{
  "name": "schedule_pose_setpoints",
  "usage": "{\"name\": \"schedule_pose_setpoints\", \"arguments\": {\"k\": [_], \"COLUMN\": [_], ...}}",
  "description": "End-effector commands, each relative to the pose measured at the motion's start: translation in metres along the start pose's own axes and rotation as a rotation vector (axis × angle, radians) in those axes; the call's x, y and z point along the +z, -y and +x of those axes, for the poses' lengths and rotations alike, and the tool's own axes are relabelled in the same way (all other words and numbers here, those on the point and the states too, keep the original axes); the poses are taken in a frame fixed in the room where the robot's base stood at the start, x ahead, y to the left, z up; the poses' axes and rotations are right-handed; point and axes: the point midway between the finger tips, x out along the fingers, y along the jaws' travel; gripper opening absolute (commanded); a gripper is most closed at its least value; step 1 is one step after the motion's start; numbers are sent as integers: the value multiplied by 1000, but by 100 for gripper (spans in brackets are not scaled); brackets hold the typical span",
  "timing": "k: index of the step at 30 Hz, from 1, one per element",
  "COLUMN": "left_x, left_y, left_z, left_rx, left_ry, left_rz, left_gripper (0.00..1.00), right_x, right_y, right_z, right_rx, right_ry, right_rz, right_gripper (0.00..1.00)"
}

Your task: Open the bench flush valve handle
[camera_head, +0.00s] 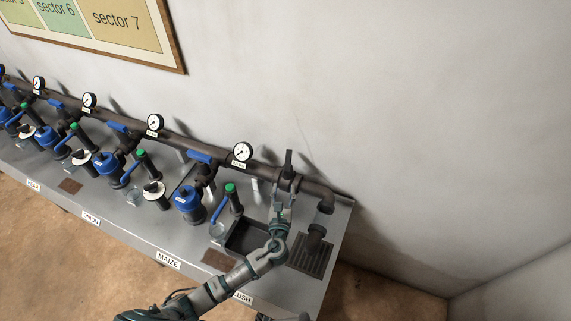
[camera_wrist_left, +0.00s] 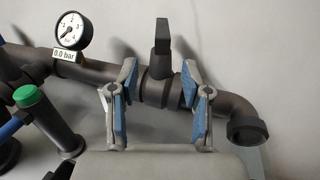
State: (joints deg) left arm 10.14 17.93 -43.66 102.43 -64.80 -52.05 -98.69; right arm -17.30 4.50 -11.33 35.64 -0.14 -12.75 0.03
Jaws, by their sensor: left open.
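The bench flush valve has a dark handle (camera_head: 288,161) standing upright on the pipe at the right end of the manifold. In the left wrist view the handle (camera_wrist_left: 162,38) rises straight up from the valve body. My left gripper (camera_head: 284,192) is open just in front of the valve. In the wrist view its two blue-padded fingers (camera_wrist_left: 160,100) stand apart on either side of the valve body, below the handle. I cannot tell whether they touch it. A dark part at the bottom edge of the head view may belong to my right arm; its jaws cannot be made out.
A pressure gauge (camera_wrist_left: 72,30) reading 0.0 bar stands left of the valve. The pipe bends down at an outlet (camera_head: 325,207) over a drain grate (camera_head: 312,256). Blue-handled valves and blue filters (camera_head: 189,203) line the bench to the left. A wall stands behind.

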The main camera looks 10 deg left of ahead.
Motion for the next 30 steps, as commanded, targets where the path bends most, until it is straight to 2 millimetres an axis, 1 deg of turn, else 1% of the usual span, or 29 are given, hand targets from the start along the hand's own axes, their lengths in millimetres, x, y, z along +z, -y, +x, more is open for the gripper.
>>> {"name": "schedule_pose_setpoints", "arguments": {"k": [1,6,12,15,21,28,29,30], "left_x": [2,1,1,0,0,0,0,0], "left_y": [1,0,0,0,0,0,0,0], "left_z": [14,55,94,106,118,118,118,118], "left_rx": [1,2,1,1,1,0,0,0], "left_ry": [3,3,1,1,1,1,1,1], "left_rz": [1,1,-1,0,-2,-2,-1,-1], "left_gripper": [48,48,48,48,48,48,43,33], "right_x": [0,-1,-1,0,0,-1,-1,-1], "right_y": [-1,-1,-1,0,0,0,0,0], "right_z": [0,0,2,3,3,3,3,3], "right_rx": [0,0,0,0,0,0,0,0], "right_ry": [-1,-2,-2,-2,-2,-2,-2,-2], "right_rz": [-1,-1,-1,-1,-1,0,0,0], "right_gripper": [48,48,48,48,48,48,48,48]}}
